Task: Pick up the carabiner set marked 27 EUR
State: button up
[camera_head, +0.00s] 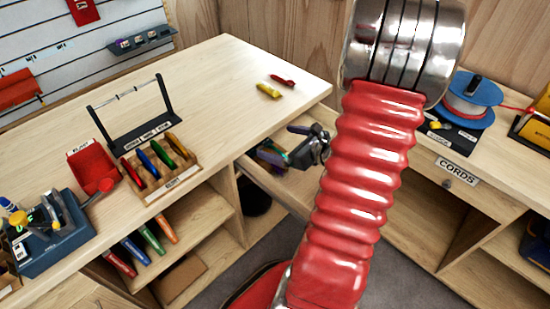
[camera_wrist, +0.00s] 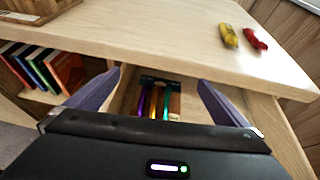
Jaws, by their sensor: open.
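A set of coloured carabiners (camera_wrist: 158,105), purple, yellow and teal, lies on a dark card inside an open drawer under the counter; any price marking is too small to read. In the head view the drawer (camera_head: 275,185) is pulled out and its contents are partly hidden by my gripper. My gripper (camera_wrist: 160,85) is open and empty, its two fingers spread on either side of the set in the wrist view. In the head view my gripper (camera_head: 300,148) is at the drawer opening. The set looks apart from both fingers.
A yellow item (camera_head: 268,90) and a red item (camera_head: 283,80) lie on the counter (camera_head: 225,75) above the drawer. A black rack (camera_head: 135,115) and a wooden block with coloured tools (camera_head: 160,165) stand to the left. The drawer walls and counter edge surround my gripper closely.

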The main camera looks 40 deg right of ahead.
jog(key=shift+w+d+r+m+h, duration=0.2)
jog(key=shift+d+r+m+h, duration=0.1)
jog(key=shift+d+m+h, duration=0.15)
jog(key=shift+f, duration=0.1)
send_near(267, 151)
jog(key=shift+w+d+f, duration=0.25)
jog(key=shift+w+f, duration=0.5)
jog(key=shift+w, duration=0.05)
jog(key=shift+w+d+f, duration=0.25)
jog(key=shift+w+f, duration=0.55)
jog(key=shift+x, duration=0.85)
jog(key=shift+w+r, duration=0.1)
jog(key=shift+w, duration=0.05)
jog(key=shift+x, duration=2.8)
jog(key=shift+c, duration=0.6)
